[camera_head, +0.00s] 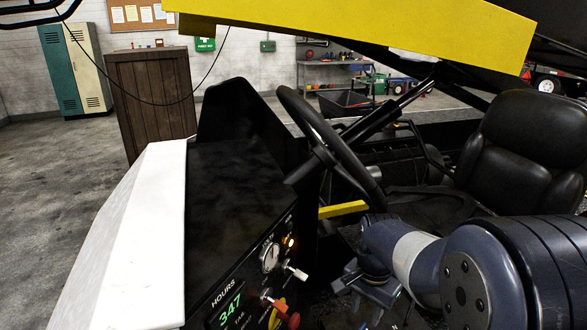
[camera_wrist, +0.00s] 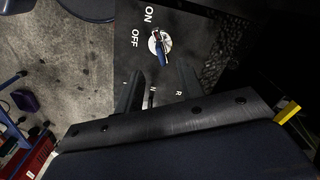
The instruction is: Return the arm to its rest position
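My arm (camera_head: 410,255) reaches in from the lower right of the head view, in front of the seat and beside the dashboard. My gripper (camera_head: 352,284) is low, near the right side of the instrument panel. In the wrist view my gripper (camera_wrist: 161,80) shows two dark fingers apart with nothing between them. A rotary switch (camera_wrist: 158,43) with a blue-and-red handle lies just beyond the fingertips, on a dark panel marked ON and OFF. The fingers look apart from it. Letters N and R show on the panel near the fingers.
A steering wheel (camera_head: 330,140) and a black seat (camera_head: 525,140) stand close around the arm. The dashboard (camera_head: 235,210) carries a lit hours display (camera_head: 231,307), a gauge (camera_head: 270,257) and a red knob (camera_head: 289,320). A yellow canopy (camera_head: 360,30) hangs overhead. Open floor (camera_head: 50,190) lies at left.

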